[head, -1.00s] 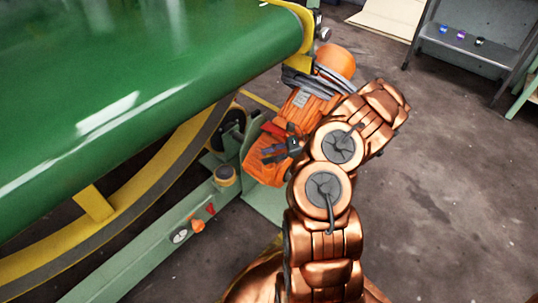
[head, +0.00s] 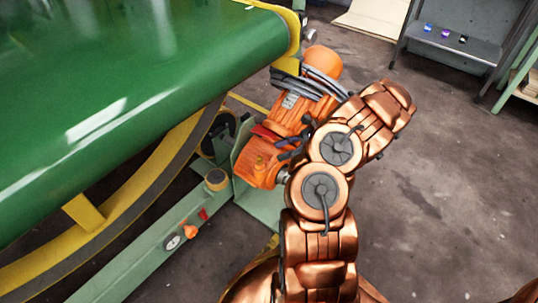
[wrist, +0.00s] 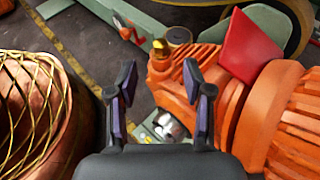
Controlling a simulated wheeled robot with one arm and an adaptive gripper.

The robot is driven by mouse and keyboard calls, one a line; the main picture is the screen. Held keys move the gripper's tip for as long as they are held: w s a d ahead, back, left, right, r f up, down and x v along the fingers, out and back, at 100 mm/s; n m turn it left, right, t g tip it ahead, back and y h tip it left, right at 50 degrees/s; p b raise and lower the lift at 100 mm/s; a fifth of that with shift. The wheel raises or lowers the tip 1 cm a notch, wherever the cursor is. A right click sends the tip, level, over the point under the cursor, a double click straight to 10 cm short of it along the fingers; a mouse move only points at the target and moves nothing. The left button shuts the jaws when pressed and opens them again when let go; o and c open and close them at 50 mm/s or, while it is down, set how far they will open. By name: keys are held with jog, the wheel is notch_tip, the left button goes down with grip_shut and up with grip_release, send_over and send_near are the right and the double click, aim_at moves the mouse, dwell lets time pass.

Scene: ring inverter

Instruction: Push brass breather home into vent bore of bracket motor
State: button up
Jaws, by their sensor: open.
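The orange bracket motor (head: 288,122) sits tilted beside the green roller; its ribbed orange housing fills the right of the wrist view (wrist: 285,115). The vent bore is hidden, and I cannot tell how deep the breather sits. My gripper (wrist: 160,78) is open and empty, its dark fingers spread. In the wrist view the breather appears beyond the gap between the fingertips, apart from them.
The large green roller (head: 130,75) and its yellow guard (head: 140,185) fill the left. A red plate (wrist: 249,46) stands on the motor's top. Grey cables (head: 300,82) wrap its far end. A green beam (head: 150,245) runs along the floor. Open floor (head: 430,190) lies right.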

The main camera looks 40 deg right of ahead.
jog(key=shift+v, duration=1.85)
